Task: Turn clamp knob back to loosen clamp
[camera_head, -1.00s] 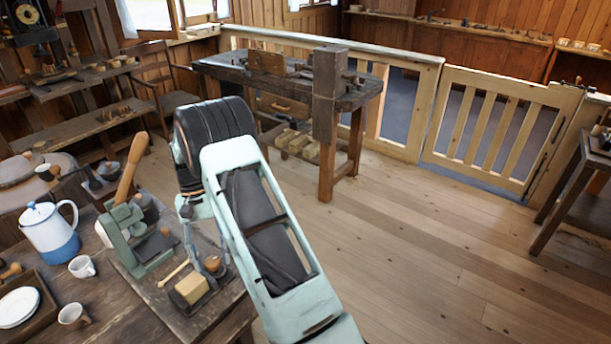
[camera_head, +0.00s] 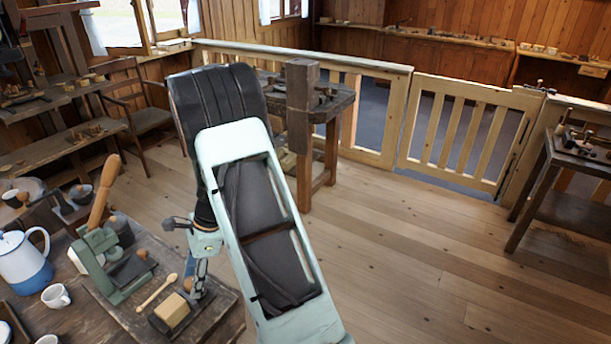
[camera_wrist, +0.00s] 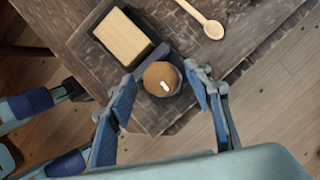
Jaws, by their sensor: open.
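A round brown wooden knob with a small white mark (camera_wrist: 160,80), which I take for the clamp knob, sits near the board's corner in the wrist view. It stands between the two fingers of my open gripper (camera_wrist: 163,76). A gap shows on the right; on the left the finger is very close, and I cannot tell whether it touches. In the head view my gripper (camera_head: 198,276) is low over the work board, and the knob (camera_head: 187,284) is partly hidden behind it. A pale wooden block in a dark holder (camera_wrist: 135,38) is beside the knob.
A wooden spoon (camera_wrist: 208,22) lies on the board (camera_head: 222,302). A green press with a wooden handle (camera_head: 100,250) stands to the left, with a blue-white jug (camera_head: 25,262) and a white cup (camera_head: 56,296). Open floor is to the right.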

